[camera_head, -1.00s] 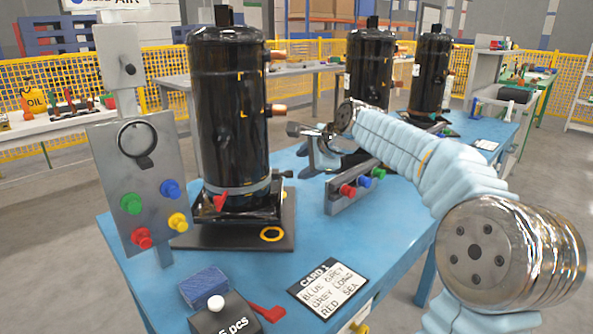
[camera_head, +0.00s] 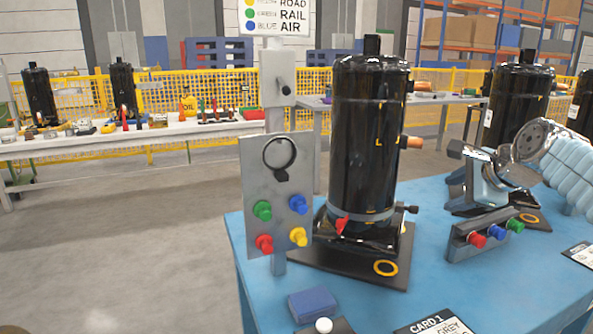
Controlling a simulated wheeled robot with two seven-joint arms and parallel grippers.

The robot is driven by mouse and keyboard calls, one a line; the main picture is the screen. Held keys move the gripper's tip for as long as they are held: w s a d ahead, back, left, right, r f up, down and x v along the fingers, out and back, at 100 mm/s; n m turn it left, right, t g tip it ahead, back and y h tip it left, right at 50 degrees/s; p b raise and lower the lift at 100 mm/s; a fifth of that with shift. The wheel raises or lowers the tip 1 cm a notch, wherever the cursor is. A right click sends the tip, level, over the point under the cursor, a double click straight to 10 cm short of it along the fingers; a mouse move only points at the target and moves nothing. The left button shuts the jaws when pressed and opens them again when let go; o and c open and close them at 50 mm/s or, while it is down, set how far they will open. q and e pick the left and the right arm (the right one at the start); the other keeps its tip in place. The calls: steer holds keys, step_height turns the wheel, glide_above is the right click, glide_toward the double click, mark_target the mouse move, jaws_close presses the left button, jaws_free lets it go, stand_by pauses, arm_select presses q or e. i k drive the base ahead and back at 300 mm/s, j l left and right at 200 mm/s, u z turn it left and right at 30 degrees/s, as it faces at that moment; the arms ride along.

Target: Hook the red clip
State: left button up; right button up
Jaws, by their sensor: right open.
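A small red piece, which looks like the red clip (camera_head: 341,226), shows low on the front of the near black compressor (camera_head: 365,140). Its finer shape, and whether it is hooked on anything, is too small to tell. The compressor stands upright on a dark base plate (camera_head: 350,262) on the blue table. My right gripper (camera_head: 466,163) is at the right, apart from the red piece, beside a grey upright fixture, its jaws open. The fixture and the gripper overlap, so the fingertips are hard to make out. My left gripper is out of view.
A grey panel (camera_head: 250,190) with coloured knobs and a round ring stands left of the compressor. A low block with red, blue and green knobs (camera_head: 478,240) sits at right. A blue block (camera_head: 313,304) and a card (camera_head: 440,322) lie in front. Blue table (camera_head: 430,290) is clear between.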

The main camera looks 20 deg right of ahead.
mark_target(340, 224)
steer(key=k+j, duration=0.1)
steer(key=k, duration=0.65)
steer(key=k+j, duration=0.1)
steer(key=k, duration=0.65)
